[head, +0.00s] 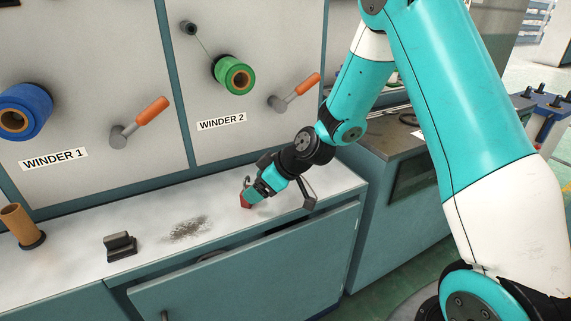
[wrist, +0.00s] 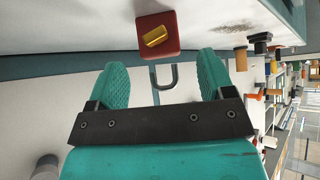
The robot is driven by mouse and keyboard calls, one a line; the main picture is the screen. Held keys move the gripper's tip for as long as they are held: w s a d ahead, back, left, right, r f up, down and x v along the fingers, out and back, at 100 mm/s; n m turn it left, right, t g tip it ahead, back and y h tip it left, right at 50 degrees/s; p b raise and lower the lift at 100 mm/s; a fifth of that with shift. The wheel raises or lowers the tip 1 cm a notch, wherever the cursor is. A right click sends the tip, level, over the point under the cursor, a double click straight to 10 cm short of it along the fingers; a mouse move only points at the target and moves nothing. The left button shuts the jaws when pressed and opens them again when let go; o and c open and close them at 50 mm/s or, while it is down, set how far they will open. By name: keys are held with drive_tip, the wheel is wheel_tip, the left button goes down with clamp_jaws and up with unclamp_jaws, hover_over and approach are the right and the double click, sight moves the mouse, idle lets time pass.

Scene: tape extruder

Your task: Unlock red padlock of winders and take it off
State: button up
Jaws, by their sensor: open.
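The red padlock (head: 245,200) shows as a small red shape at my gripper's tip, low at the right end of the white counter. In the wrist view the padlock (wrist: 172,24) has a gold piece (wrist: 155,36) on its face and a grey U-shaped shackle (wrist: 175,78) pointing toward my gripper. My gripper (wrist: 163,74) is open, its two teal fingers on either side of the shackle with gaps on both sides. The padlock's body lies just beyond the fingertips. I cannot tell whether the shackle is locked or what the padlock rests on.
The counter (head: 75,232) carries a black block (head: 120,247), a brown tube (head: 22,226) and a dark stain. Behind it stand the Winder 1 and Winder 2 panels with orange-handled levers (head: 150,111) and blue and green rolls (head: 235,75). The counter's middle is mostly clear.

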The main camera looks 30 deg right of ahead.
drive_tip(key=p+v, duration=0.1)
drive_tip(key=v, duration=1.4)
drive_tip(key=s+a+r+m+g+h, duration=0.1)
drive_tip(key=s+a+r+g, duration=0.2)
drive_tip(key=s+a, duration=0.6)
drive_tip(key=s+a+r+m+g+h, duration=0.1)
drive_tip(key=s+a+r+g, duration=0.3)
drive_tip(key=s, duration=0.9)
wheel_tip(320, 180, up, 16)
drive_tip(key=a+p, duration=0.1)
drive_tip(key=p, duration=1.5)
drive_tip(key=shift+w+f+t, duration=0.15)
drive_tip(key=shift+f+t, duration=0.05)
drive_tip(key=shift+t, duration=0.1)
